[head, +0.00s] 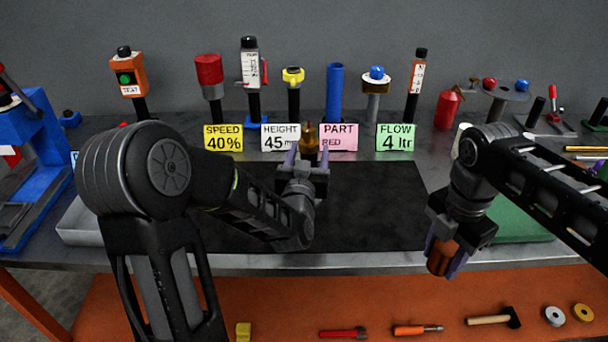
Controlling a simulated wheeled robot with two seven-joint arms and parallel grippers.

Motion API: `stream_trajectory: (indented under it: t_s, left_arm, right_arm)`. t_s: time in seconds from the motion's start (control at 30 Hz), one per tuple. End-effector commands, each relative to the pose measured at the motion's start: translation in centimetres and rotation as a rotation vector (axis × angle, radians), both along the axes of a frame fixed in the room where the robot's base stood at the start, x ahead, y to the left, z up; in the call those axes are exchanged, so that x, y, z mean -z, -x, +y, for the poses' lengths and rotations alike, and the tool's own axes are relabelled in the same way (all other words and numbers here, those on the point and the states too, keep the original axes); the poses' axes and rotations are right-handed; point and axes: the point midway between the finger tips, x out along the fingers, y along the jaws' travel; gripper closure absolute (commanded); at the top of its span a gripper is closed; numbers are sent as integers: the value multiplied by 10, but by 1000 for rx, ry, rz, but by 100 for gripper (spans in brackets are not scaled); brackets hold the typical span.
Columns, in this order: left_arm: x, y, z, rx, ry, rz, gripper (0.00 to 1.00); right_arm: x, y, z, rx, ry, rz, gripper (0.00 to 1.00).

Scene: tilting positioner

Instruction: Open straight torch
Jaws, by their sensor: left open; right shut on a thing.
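A brass-coloured upright piece (308,136) with a narrow tip stands between the height and part signs; I cannot tell whether it is part of the torch. My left gripper (308,157) is open with its purple fingers pointing away from me. The brass piece shows between and beyond the fingers; I cannot tell whether they touch it. My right gripper (444,262) points down near the table's front edge, shut on a copper-brown cylinder (440,257). Nothing else in view is clearly a straight torch.
A black mat (375,215) covers the table's middle, largely bare. Signs for speed (222,138), height (279,137), part (339,137) and flow (395,137) stand behind it, before several upright devices. A blue machine (35,150) is left; a green block (520,222) is right.

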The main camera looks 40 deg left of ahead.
Motion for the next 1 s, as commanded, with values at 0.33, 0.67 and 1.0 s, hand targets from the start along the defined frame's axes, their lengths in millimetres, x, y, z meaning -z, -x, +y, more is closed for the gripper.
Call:
stream_trajectory:
  t_s: [0.33, 0.67, 1.0]
  left_arm:
    - [8, 37, -17, -14, -8, -2, 43]
    - [8, 55, -28, -7, -3, -4, 43]
    - [1, 82, -44, -1, 0, -2, 43]
  right_arm:
    - [57, 0, 0, 0, 0, 0, 100]
    - [121, 0, 0, 0, 0, 0, 100]
    - [142, 0, 0, 0, -1, 0, 100]
